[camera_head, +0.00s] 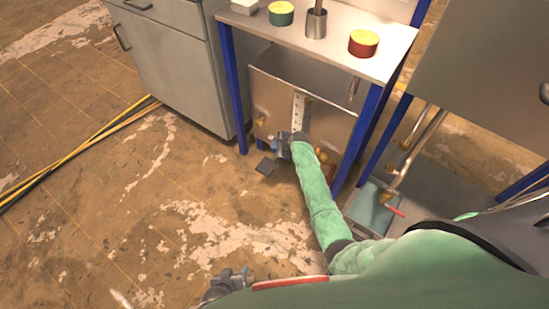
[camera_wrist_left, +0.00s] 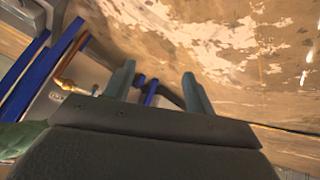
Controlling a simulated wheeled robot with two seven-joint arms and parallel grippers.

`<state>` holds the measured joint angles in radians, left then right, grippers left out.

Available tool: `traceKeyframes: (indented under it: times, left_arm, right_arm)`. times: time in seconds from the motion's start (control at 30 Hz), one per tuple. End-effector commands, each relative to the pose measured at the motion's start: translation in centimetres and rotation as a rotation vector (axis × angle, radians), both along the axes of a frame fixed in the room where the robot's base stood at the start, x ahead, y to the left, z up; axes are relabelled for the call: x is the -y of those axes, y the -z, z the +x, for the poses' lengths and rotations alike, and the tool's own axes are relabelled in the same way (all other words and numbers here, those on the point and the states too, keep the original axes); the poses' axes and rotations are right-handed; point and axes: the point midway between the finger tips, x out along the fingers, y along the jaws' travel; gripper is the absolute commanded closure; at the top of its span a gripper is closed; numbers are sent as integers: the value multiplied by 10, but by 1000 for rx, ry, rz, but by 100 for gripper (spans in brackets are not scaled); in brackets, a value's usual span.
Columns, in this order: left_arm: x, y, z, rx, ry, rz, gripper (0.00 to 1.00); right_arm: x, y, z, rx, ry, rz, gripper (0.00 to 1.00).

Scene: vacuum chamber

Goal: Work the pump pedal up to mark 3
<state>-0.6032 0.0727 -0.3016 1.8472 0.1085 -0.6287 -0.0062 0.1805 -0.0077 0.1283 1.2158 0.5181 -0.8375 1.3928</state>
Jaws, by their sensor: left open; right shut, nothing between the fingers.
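A metal box (camera_head: 265,95) under the bench carries an upright white scale (camera_head: 299,108) with small marks; I cannot read which mark is reached. A small dark flat plate (camera_head: 266,166), probably the pump pedal, juts out low in front of the box. My right gripper (camera_head: 278,146) is shut and empty, just above and beside this plate; I cannot tell whether they touch. It covers part of the box's lower front. My left gripper (camera_head: 238,274) is open and empty at the bottom of the head view, over bare floor. Its fingers show apart in the left wrist view (camera_wrist_left: 158,76).
The bench top (camera_head: 330,42) holds a green tin (camera_head: 280,16), a red tin (camera_head: 363,46) and a metal cup (camera_head: 316,26). Blue bench legs (camera_head: 232,90) flank the box. A grey cabinet (camera_head: 170,60) stands left. Yellow and black cables (camera_head: 75,150) lie on otherwise open floor.

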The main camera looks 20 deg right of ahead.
Motion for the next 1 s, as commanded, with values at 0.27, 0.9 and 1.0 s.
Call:
traceKeyframes:
  times: [0.27,0.9,1.0]
  left_arm:
    - [1,-8,11,66,-14,-17,45]
    - [1,2,10,65,-14,-16,45]
    - [1,13,10,67,-14,-16,45]
  right_arm:
    - [4,-5,8,-25,199,135,100]
    - [4,3,7,-39,226,158,100]
    - [4,12,7,-40,225,158,100]
